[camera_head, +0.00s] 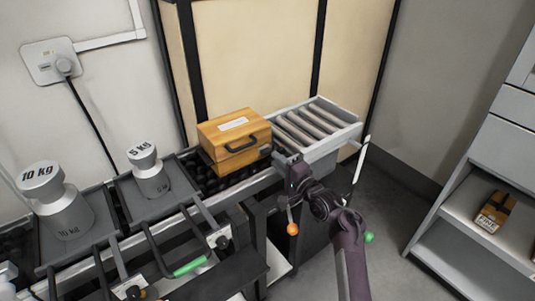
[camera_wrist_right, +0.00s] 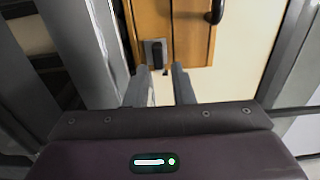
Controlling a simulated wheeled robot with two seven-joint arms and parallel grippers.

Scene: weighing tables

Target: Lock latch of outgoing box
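The outgoing box is a wooden box (camera_head: 233,140) with a dark handle and a white label on its lid. It sits upright on the conveyor and its lid looks closed. In the right wrist view the box front (camera_wrist_right: 185,45) shows a dark latch (camera_wrist_right: 156,52) on a grey plate. My right gripper (camera_wrist_right: 161,85) is open and empty, its two fingers pointing at the box just below the latch, apparently without touching it. In the head view my right gripper (camera_head: 283,157) is by the box's right front corner.
Grey rollers (camera_head: 308,122) continue to the right of the box. A 5 kg weight (camera_head: 150,174) and a 10 kg weight (camera_head: 62,210) stand on trays at left. A green-handled lever (camera_head: 190,266) is in front. A shelf (camera_head: 475,215) with a small carton (camera_head: 495,212) is at right.

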